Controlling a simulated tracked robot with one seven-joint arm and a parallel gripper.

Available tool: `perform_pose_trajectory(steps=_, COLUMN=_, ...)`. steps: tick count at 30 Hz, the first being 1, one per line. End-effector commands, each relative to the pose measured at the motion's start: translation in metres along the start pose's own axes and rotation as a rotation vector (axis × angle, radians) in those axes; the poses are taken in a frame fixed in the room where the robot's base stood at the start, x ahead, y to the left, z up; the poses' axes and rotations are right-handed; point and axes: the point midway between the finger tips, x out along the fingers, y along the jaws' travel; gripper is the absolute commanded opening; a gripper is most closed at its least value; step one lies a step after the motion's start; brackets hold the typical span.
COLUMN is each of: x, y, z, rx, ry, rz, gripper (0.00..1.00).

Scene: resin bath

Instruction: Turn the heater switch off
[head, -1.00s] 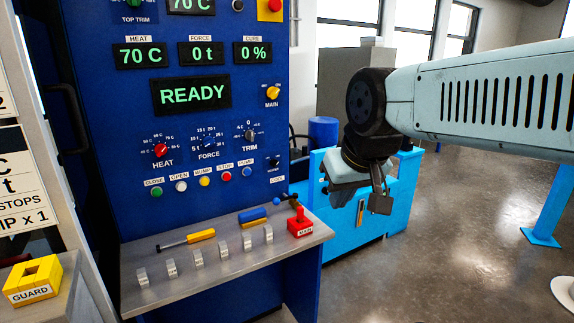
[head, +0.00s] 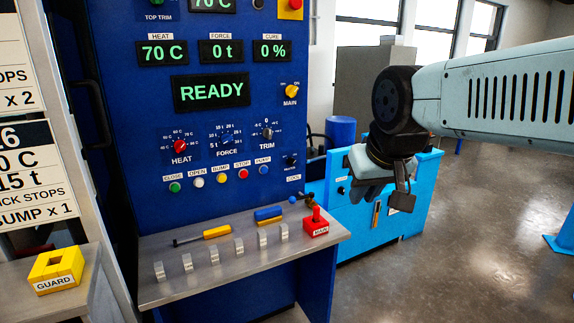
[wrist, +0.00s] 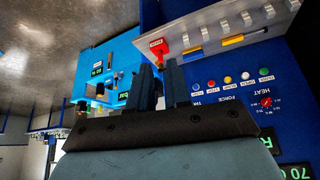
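The heater switch (head: 291,158) is a small black knob at the lower right edge of the blue press panel (head: 150,110). A tiny label under it seems to read HEATER. Its exact setting is too small to read. My gripper (head: 402,192) hangs in the air to the right of the panel, in front of the light-blue cabinet, apart from the switch. In the wrist view my gripper (wrist: 160,82) has its two dark fingers apart with nothing held between them. I cannot make out the heater switch in the wrist view.
Below the panel a metal shelf (head: 200,279) holds several metal pieces, yellow and blue tools and a red MAIN block (head: 316,227). A light-blue cabinet (head: 355,224) stands right of the press. A yellow GUARD block (head: 56,270) sits at left.

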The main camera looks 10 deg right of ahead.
Motion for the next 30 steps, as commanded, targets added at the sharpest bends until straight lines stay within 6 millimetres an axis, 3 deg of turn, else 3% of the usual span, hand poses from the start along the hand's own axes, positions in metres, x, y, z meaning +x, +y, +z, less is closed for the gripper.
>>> perform_pose_trajectory(steps=6, x=0.024, y=0.021, z=-0.062, rx=0.060, ry=0.089, rz=0.108, gripper=0.36)
perform_pose_trajectory(steps=18, x=0.090, y=0.054, z=-0.187, rx=0.128, ry=0.306, rz=0.182, gripper=0.36)
perform_pose_trajectory(steps=30, x=0.180, y=0.070, z=-0.281, rx=0.170, ry=0.474, rz=0.037, gripper=0.36)
